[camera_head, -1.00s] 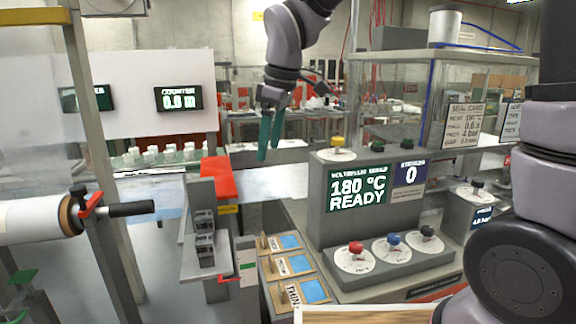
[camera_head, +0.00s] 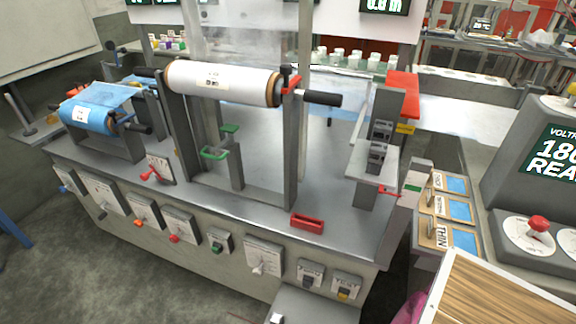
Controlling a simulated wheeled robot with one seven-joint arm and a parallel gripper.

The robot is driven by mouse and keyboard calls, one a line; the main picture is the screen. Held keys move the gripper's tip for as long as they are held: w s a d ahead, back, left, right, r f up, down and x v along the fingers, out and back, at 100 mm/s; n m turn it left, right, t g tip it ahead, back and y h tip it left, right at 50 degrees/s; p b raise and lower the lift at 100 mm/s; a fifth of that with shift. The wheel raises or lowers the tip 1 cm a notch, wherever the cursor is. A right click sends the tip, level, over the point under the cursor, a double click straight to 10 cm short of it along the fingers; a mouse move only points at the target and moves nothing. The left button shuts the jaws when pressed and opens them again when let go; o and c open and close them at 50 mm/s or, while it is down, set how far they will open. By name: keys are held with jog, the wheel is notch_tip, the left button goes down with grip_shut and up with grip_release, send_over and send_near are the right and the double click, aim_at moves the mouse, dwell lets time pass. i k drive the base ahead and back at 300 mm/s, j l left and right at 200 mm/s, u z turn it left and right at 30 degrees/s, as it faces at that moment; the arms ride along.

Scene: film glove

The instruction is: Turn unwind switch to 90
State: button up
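A row of switches runs along the front face of the grey bench (camera_head: 370,250). They include a blue knob (camera_head: 63,188), an orange knob (camera_head: 140,222), a red knob (camera_head: 175,238), a green knob (camera_head: 216,246) and a white lever (camera_head: 258,268). A red lever (camera_head: 150,174) on a white plate sits higher, below the blue film roll (camera_head: 88,116). The labels are too small to read, so I cannot tell which one is the unwind switch. My gripper is out of view.
A white film roll (camera_head: 225,83) hangs in a grey frame above the bench. A red block (camera_head: 307,222) lies near the bench's front edge. A wooden board (camera_head: 495,300) fills the lower right. Grey floor (camera_head: 110,280) is clear before the bench at left.

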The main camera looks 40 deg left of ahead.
aim_at(174, 239)
jog(key=k+j, duration=0.2)
jog(key=k, duration=0.2)
jog(key=k+j+u, duration=0.1)
jog(key=k, duration=0.3)
jog(key=k+j+u, duration=0.1)
jog(key=u, duration=1.9)
jog(key=i+j+z, duration=0.15)
jog(key=i+j, duration=0.2)
jog(key=i+j+z, duration=0.15)
jog(key=i+j, duration=0.2)
jog(key=j, duration=0.15)
